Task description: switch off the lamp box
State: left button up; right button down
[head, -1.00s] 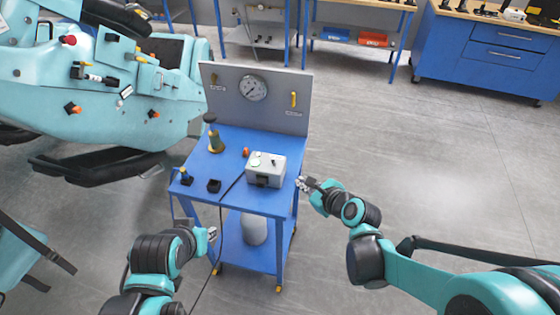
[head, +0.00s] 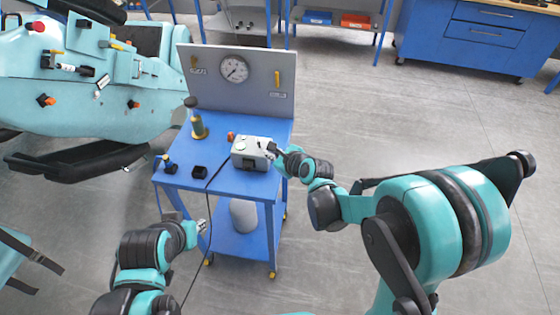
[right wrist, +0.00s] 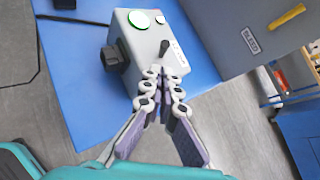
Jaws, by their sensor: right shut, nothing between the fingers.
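The lamp box (head: 249,160) is a grey box on the blue cart. My right gripper (head: 273,149) is at the box's right edge. In the right wrist view its fingertips (right wrist: 163,76) are together and empty, just in front of the lever; contact is unclear. My left gripper (head: 203,226) is low at the cart's front left, its opening too small to read.
The blue cart (head: 229,184) has a back panel (head: 255,95) with a gauge (head: 234,69). A bottle (head: 198,128), an orange knob (head: 231,136) and small black items (head: 199,172) stand on it. A dark cable runs off its front. Floor at right is clear.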

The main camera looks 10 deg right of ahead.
jog(key=shift+w+a+r, duration=0.3)
jog(key=shift+w+a, duration=0.45)
jog(key=shift+r, duration=0.1)
jog(key=shift+w+r+g+p, duration=0.1)
jog(key=shift+g+p, duration=0.2)
